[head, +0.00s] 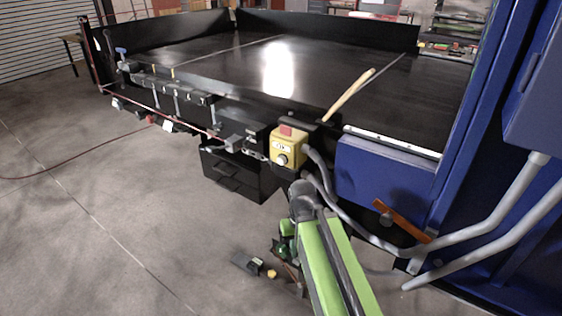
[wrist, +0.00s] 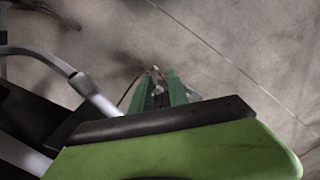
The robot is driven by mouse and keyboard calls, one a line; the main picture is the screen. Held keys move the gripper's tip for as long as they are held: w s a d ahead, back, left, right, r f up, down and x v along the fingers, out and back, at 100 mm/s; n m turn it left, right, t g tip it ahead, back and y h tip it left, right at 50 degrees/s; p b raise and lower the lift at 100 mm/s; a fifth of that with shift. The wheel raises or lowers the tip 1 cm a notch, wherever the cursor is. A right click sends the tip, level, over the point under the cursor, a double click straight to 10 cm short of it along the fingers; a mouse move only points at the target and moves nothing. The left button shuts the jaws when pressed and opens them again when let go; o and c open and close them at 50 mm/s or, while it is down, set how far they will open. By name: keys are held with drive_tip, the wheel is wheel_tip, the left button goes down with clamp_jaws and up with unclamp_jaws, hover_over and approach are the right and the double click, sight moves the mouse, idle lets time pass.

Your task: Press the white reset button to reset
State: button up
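A yellow control box (head: 289,147) with a red part on top is mounted at the near right corner of the black conveyor table. Its front has a pale label and a small round light knob (head: 282,159) below it; I cannot tell for sure whether this is the white reset button. My gripper (head: 286,240) is below the box, low over the floor and apart from it, partly hidden by my green arm. In the wrist view my gripper's green fingers (wrist: 158,80) point at the floor with a narrow gap between them. The box is not seen there.
The black conveyor table (head: 220,60) fills the back. A blue machine panel (head: 385,175) and grey pipes (head: 480,230) stand right of the box. A black drawer unit (head: 238,172) is under the table. Small items lie on the floor near my gripper. Open floor lies left.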

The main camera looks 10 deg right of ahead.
clamp_jaws()
idle(1.4)
